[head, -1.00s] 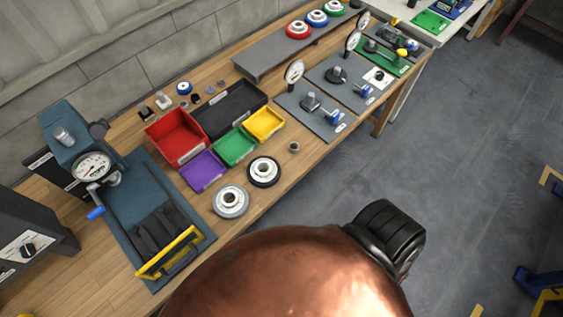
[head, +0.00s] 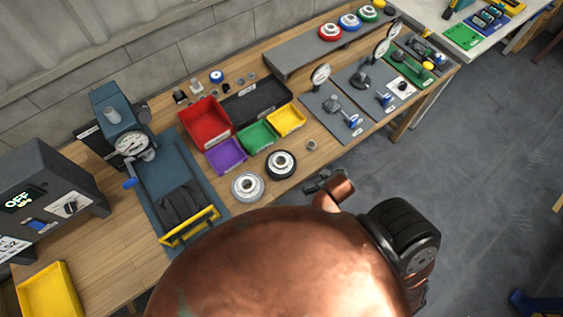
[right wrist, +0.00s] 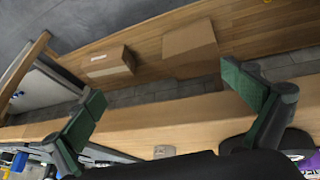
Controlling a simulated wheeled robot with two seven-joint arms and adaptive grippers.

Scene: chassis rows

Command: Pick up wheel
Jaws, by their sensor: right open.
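A grey-rimmed wheel (head: 248,186) and a black-rimmed wheel (head: 281,164) lie flat near the front edge of the workbench. Red (head: 329,32), blue (head: 349,21) and green (head: 369,14) wheels lie on a raised grey shelf at the back. My right gripper (head: 322,184) shows beside the bench's front edge, to the right of the black-rimmed wheel and apart from it. In the right wrist view its two green-padded fingers (right wrist: 165,103) are wide apart with nothing between them. A dark round part (right wrist: 272,143) shows partly behind the right finger. My left gripper is not in view.
Red (head: 205,121), purple (head: 226,155), green (head: 257,137), yellow (head: 287,120) and black (head: 262,102) bins stand behind the wheels. A blue press (head: 125,135) stands to the left. Gauge stations (head: 333,112) stand to the right. A small grey part (head: 312,145) lies near the edge.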

